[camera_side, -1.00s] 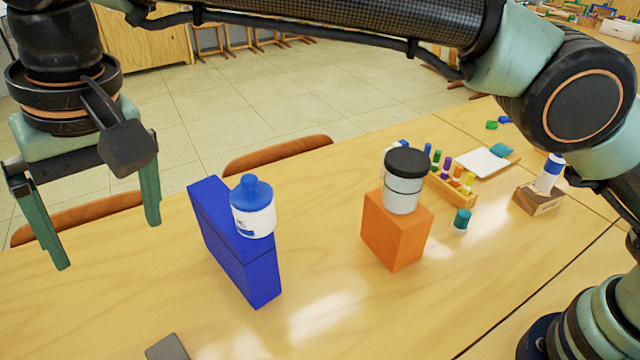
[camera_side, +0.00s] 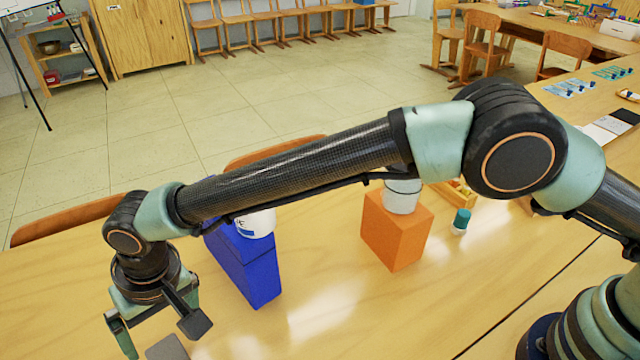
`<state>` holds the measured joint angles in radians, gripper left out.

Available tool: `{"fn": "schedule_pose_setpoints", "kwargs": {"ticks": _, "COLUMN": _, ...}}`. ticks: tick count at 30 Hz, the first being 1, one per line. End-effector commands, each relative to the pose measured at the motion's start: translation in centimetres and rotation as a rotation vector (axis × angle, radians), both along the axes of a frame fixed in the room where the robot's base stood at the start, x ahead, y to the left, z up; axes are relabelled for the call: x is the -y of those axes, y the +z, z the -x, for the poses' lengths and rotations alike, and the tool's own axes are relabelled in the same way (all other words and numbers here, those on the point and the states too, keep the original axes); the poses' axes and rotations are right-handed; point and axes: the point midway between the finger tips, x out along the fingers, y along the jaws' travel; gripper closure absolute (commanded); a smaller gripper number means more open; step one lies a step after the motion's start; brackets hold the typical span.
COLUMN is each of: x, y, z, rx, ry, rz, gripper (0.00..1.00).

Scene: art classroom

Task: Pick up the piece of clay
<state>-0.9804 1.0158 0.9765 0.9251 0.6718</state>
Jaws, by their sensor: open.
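A flat grey slab (camera_side: 167,348), which appears to be the piece of clay, lies on the table at the bottom edge of the view, partly cut off by the frame. My gripper (camera_side: 161,328) is open, pointing down, low over the table at the bottom left. Its fingers are apart, and the slab shows just below and between them in the picture. I cannot tell its exact height above the slab. Nothing shows between the fingers.
A blue box (camera_side: 250,275) with a white bottle (camera_side: 259,223) on it stands right of my gripper. An orange block (camera_side: 395,235) carries a white jar (camera_side: 402,197) partly hidden by my arm. A small teal-capped bottle (camera_side: 461,221) stands further right. The front middle table is clear.

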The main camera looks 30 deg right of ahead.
Motion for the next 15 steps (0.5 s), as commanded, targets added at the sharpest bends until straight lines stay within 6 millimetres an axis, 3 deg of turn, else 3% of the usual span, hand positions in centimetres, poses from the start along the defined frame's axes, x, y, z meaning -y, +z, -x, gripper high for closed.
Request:
{"fn": "schedule_pose_setpoints", "kwargs": {"ticks": 7, "x": -0.4, "y": -1.6, "z": -0.1, "rx": 0.0, "ry": 0.0, "rz": -0.001, "gripper": 0.0}}
{"fn": "schedule_pose_setpoints", "kwargs": {"ticks": 15, "x": -1.3, "y": -5.0, "z": -0.2, "rx": -0.002, "ry": 0.0, "rz": 0.0, "gripper": 0.0}}
